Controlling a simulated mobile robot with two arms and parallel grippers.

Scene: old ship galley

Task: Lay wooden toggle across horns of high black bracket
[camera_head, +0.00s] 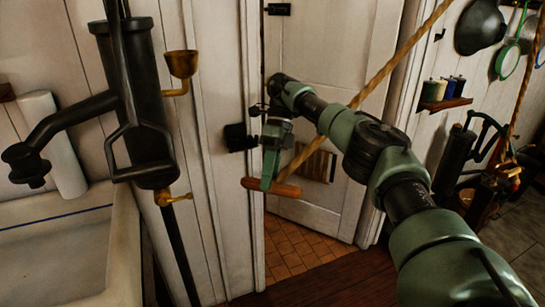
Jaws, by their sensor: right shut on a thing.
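The wooden toggle (286,191) is an orange-brown rod lying nearly level in front of the white door's edge. My right gripper (268,180) comes down onto it and is shut on it, near its middle. A tan rope (404,49) slants from the top right down behind my arm to the toggle. A black bracket (238,137) sits on the white frame left of the door, a little above and left of the toggle. Its horns are hard to make out. A small black fitting (278,8) also shows at the top. My left gripper is not in view.
A black hand pump (135,100) with brass parts stands at the left over a pale sink (60,255). The white door (330,40) is behind my arm.

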